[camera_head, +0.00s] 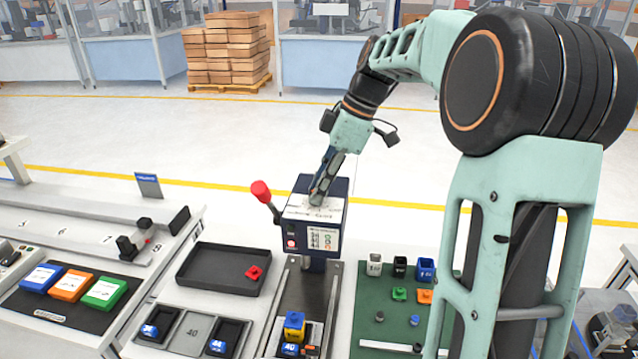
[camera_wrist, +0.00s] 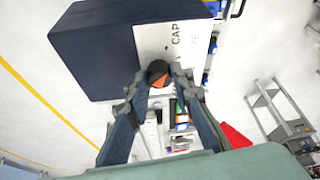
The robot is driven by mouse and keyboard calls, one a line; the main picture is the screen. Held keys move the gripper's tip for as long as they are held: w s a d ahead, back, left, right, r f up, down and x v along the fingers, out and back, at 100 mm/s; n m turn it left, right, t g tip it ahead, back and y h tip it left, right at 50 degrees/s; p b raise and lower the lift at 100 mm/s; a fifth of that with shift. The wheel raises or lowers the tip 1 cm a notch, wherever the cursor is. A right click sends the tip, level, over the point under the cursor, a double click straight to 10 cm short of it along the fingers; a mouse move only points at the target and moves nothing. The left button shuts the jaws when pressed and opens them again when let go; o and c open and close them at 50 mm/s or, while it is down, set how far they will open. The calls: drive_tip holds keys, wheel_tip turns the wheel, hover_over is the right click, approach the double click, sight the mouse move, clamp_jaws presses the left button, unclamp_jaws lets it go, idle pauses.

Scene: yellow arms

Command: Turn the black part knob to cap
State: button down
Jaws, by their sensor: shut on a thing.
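The black part knob (camera_wrist: 157,70), with an orange patch on it, sits on the white label plate (camera_wrist: 170,45) of a dark blue machine box (camera_wrist: 95,50). The word CAP is readable on the plate; another word beside it is partly unclear. My gripper (camera_wrist: 158,80) is shut on the knob, one finger on each side. In the head view, my gripper (camera_head: 316,198) reaches down onto the top of the box (camera_head: 331,238), and its fingers hide the knob there.
A lever with a red ball (camera_head: 261,190) sticks out left of the box. A black tray (camera_head: 190,284) holds a red part (camera_head: 254,272). A green mat (camera_head: 372,338) with several small parts lies at right. A blue and yellow part (camera_head: 294,326) stands in front.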

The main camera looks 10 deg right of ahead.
drive_tip(key=shift+n+g+p, duration=0.4)
drive_tip(key=shift+n+g, duration=0.1)
drive_tip(key=shift+n, duration=0.6)
drive_tip(key=c, duration=1.7)
unclamp_jaws()
drive_tip(key=v, duration=1.2)
drive_tip(key=shift+w, duration=0.1)
